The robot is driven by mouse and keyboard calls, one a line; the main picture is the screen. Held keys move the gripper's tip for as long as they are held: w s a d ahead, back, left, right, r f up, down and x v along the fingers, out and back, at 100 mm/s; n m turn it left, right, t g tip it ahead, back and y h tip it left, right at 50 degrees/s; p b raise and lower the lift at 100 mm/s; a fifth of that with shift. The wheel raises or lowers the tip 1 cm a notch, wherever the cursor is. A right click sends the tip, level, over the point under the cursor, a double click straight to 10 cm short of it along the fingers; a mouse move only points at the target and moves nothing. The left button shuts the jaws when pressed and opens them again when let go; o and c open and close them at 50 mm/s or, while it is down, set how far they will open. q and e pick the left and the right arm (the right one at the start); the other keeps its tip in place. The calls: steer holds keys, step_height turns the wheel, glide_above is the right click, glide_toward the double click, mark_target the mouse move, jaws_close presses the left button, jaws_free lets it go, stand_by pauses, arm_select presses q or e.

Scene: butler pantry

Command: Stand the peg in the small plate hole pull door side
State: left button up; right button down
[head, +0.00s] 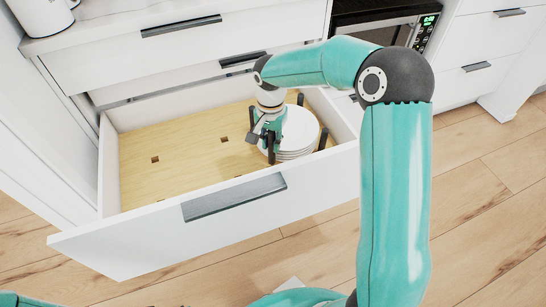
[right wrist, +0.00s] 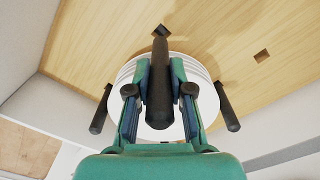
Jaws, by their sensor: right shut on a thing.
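My right gripper (head: 268,132) is shut on a dark upright peg (right wrist: 160,85), at the left side of a white plate stack (head: 300,130). The stack (right wrist: 205,82) is behind the peg and fingers in the right wrist view. Whether the peg's lower end touches anything is hidden. Other dark pegs stand beside the plates, one at the back (head: 300,99) and one at the right (head: 323,138). The pale wooden drawer board has square holes, one left of the plates (head: 224,140) and one farther left (head: 155,159). My left gripper is not in view.
The drawer is pulled open, with its white front panel (head: 130,245) and grey handle (head: 235,197) nearest me. Drawer walls enclose the board. The board's left part is clear. A microwave (head: 385,32) is at the back right.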

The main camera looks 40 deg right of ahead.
mark_target(271, 163)
steer(key=shift+f+b, duration=0.75)
steer(key=shift+f, duration=2.25)
steer(key=shift+f, duration=0.1)
steer(key=c, duration=1)
jaws_free()
steer(key=shift+c, duration=0.2)
steer(key=shift+r, duration=0.5)
step_height(271, 163, up, 11)
steer(key=p, duration=0.3)
steer(key=shift+r, duration=0.15)
steer(key=shift+w, duration=0.1)
